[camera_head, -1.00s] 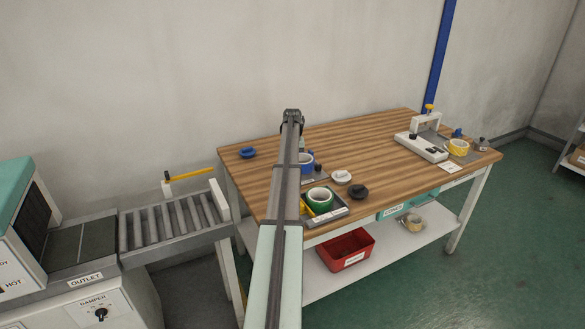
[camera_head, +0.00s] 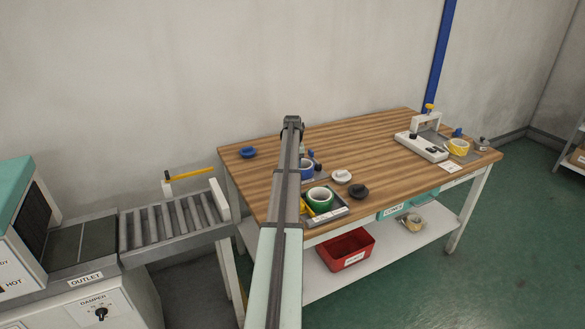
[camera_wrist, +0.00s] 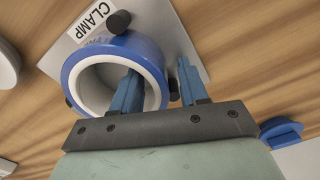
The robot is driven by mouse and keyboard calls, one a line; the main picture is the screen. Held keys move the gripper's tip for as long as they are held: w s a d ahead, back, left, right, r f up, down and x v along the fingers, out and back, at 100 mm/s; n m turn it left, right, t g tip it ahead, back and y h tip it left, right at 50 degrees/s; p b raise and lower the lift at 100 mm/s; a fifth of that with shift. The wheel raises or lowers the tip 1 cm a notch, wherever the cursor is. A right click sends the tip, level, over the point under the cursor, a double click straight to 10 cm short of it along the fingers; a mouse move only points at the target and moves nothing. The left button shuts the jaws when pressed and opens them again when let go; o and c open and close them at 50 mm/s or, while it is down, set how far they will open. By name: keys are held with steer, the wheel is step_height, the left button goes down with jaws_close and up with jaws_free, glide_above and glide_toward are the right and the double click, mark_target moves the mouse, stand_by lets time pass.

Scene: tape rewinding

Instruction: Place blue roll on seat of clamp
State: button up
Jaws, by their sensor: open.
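The blue roll (camera_wrist: 148,50), with a white core, stands over the grey clamp plate (camera_wrist: 185,60) labelled CLAMP in the wrist view. Black knobs (camera_wrist: 119,22) lie around its rim. I cannot tell whether it is fully seated. My gripper (camera_wrist: 157,70) is open, with one blue finger inside the roll's hole and the other just outside its wall. The fingers straddle the wall. In the head view the blue roll (camera_head: 307,168) is partly covered by my arm and the gripper is hidden.
A tray (camera_head: 338,213) with a green roll (camera_head: 320,198) is in front. A white disc (camera_head: 342,176) and a black disc (camera_head: 358,191) lie beside it. A blue disc (camera_head: 248,152) is at left. A white dispenser (camera_head: 420,147) stands at right. The rear table is clear.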

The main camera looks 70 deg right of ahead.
step_height(320, 180, up, 12)
steer(key=shift+r, duration=0.15)
stand_by(0.6)
steer(key=shift+c, duration=0.2)
stand_by(0.9)
